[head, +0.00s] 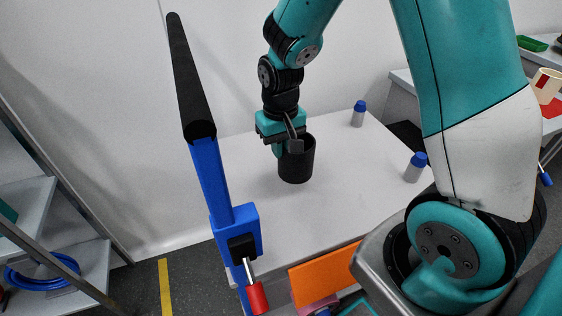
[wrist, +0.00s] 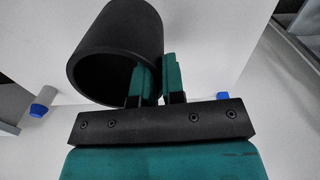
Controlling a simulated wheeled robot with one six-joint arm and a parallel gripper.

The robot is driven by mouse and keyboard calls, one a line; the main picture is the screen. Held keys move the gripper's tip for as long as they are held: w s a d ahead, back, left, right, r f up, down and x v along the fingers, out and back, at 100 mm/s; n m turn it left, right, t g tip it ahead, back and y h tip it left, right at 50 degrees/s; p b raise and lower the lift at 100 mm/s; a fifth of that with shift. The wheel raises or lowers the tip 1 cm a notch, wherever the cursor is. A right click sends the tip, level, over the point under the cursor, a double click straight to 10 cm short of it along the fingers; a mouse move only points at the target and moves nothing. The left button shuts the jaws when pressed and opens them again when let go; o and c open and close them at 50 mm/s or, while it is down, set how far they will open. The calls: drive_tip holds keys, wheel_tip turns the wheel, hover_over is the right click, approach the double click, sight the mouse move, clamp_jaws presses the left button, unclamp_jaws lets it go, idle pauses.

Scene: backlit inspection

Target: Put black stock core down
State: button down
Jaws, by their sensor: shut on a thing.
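The black stock core (head: 303,160) is a short, wide black tube. In the head view it is upright at the white table (head: 255,190), toward its back middle. I cannot tell for certain whether its base touches the table top. My gripper (head: 290,150) points down at the core's left rim and is shut on its wall. In the wrist view the core (wrist: 110,50) shows its open end, and my gripper's teal fingers (wrist: 159,80) have the wall between them, one inside the tube and one outside.
Two grey bottles with blue caps stand on the table, one at the back (head: 358,117) and one at the right (head: 414,170). A blue clamp (head: 235,228) with a long black bar rises at the front left. An orange panel (head: 322,272) is at the front edge.

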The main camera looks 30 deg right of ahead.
drive_tip(key=shift+f+b, duration=0.4)
drive_tip(key=shift+f, duration=1.6)
drive_tip(key=shift+f, duration=0.1)
drive_tip(key=c, duration=1.2)
unclamp_jaws()
drive_tip(key=r+p, duration=0.1)
drive_tip(key=r, duration=0.5)
drive_tip(key=r+p, duration=0.1)
drive_tip(key=r, duration=0.5)
drive_tip(key=shift+s+a+r+p, duration=0.1)
drive_tip(key=shift+a+r+p, duration=0.1)
drive_tip(key=shift+p, duration=0.1)
drive_tip(key=s+a+r+n+y, duration=0.1)
drive_tip(key=s+a+r+n, duration=0.2)
drive_tip(key=s, duration=0.3)
drive_tip(key=s+a+r+n+y, duration=0.1)
drive_tip(key=s+a+r+n, duration=0.1)
drive_tip(key=s+a, duration=0.3)
drive_tip(key=s+a+r+n+y, duration=0.2)
drive_tip(key=s+a+r+n, duration=0.1)
drive_tip(key=s+a+r, duration=0.2)
drive_tip(key=shift+s+n, duration=0.3)
drive_tip(key=shift+s, duration=1.1)
